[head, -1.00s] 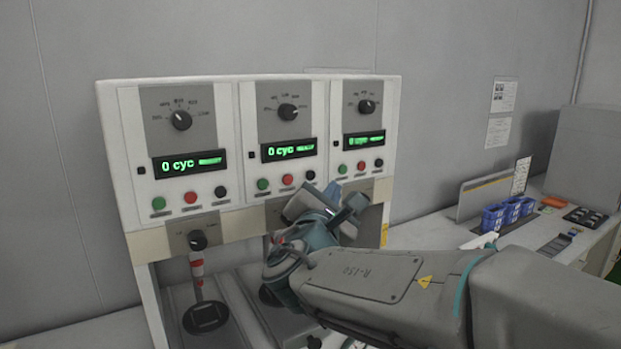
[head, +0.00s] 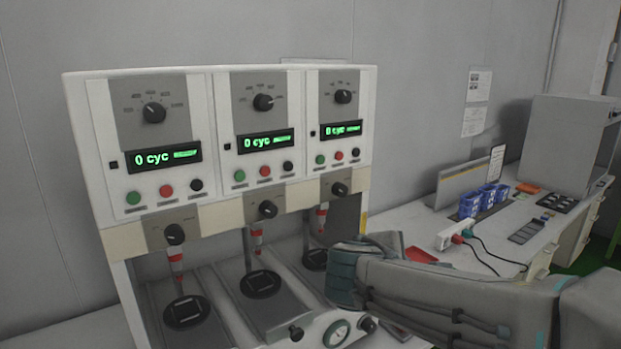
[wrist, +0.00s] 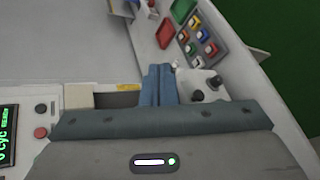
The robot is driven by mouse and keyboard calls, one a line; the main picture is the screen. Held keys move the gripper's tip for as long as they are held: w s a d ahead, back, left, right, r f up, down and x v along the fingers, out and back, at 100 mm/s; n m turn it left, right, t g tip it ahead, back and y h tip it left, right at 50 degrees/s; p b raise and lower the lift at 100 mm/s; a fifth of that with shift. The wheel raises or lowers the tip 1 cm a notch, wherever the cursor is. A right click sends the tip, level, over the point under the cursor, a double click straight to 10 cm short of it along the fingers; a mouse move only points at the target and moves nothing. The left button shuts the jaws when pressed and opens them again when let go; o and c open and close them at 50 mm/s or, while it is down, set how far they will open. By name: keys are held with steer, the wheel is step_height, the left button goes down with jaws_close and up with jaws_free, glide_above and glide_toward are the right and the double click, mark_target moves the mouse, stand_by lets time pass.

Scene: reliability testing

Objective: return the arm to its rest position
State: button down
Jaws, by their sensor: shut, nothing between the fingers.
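My gripper (wrist: 158,84) shows in the wrist view as two blue-grey fingers side by side, shut with nothing between them. In the head view my arm reaches in from the right, low in front of the right end of the test machine (head: 82,95). The gripper itself cannot be made out there. The machine has three panels, each with a dial, a green "0 cyc" display and green, red and black buttons. My arm covers part of the machine's lower right side.
Right of the machine is a bench (head: 405,228) with blue bins (head: 468,205), a white power strip (head: 458,234) with cables, a red tray (head: 420,255) and a grey box (head: 565,145). The wall stands close behind.

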steer(key=s+d+f+m+g+y, duration=0.3)
steer(key=s+d+f+m+g, duration=0.15)
steer(key=s+f+m, duration=0.45)
steer(key=s+a+f+m+g+y, duration=0.2)
steer(key=s+a+f+m+y, duration=0.2)
steer(key=s, duration=0.4)
steer(key=shift+a+m, duration=0.8)
steer(key=shift+m, duration=0.4)
steer(key=shift+g, duration=0.25)
